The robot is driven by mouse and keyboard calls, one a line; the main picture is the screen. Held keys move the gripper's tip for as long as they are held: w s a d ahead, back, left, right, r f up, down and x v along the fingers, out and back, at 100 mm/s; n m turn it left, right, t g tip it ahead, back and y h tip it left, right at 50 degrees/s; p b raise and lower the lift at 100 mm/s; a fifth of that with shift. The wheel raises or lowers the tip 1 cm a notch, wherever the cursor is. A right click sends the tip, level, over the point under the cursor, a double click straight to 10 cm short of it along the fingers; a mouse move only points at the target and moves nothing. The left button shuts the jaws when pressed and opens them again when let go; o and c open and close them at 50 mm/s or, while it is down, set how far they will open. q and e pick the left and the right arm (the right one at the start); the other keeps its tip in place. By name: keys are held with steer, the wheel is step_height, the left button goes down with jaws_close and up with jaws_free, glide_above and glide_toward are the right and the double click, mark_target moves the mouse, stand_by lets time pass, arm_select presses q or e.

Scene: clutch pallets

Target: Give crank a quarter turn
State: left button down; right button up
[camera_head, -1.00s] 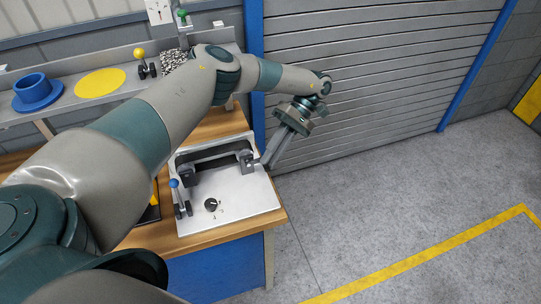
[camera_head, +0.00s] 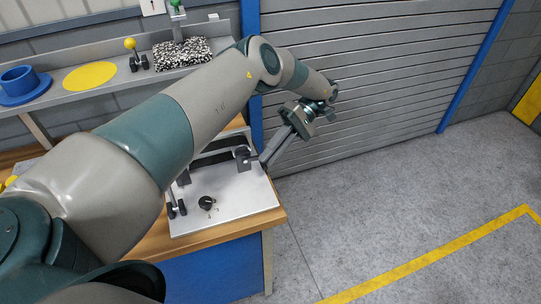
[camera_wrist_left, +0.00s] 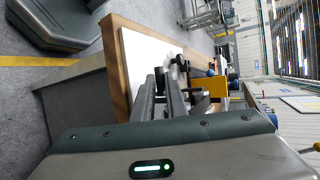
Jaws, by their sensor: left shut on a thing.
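The crank is on the right side of a white-topped panel (camera_head: 235,211). Its grey and black mount (camera_head: 243,159) shows, but its arm and handle are mostly hidden by my fingers. My left gripper (camera_head: 266,158) reaches down from the upper right, beside the mount at the panel's right edge. It is shut on the crank handle. In the left wrist view my two fingers (camera_wrist_left: 164,82) are close together near dark fittings over the white panel (camera_wrist_left: 146,50). My right gripper is in neither view.
A black dial (camera_head: 206,202) sits on the panel, beside a lever partly hidden by my left arm. A grey shelf behind holds a blue cup (camera_head: 18,78), a yellow disc (camera_head: 90,76) and a yellow-knobbed lever (camera_head: 131,44). Floor to the right is clear.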

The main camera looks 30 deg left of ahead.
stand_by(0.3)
arm_select(q)
steer(key=c, duration=1.8)
jaws_free()
steer(key=shift+o, duration=0.2)
steer(key=shift+d+r, duration=0.1)
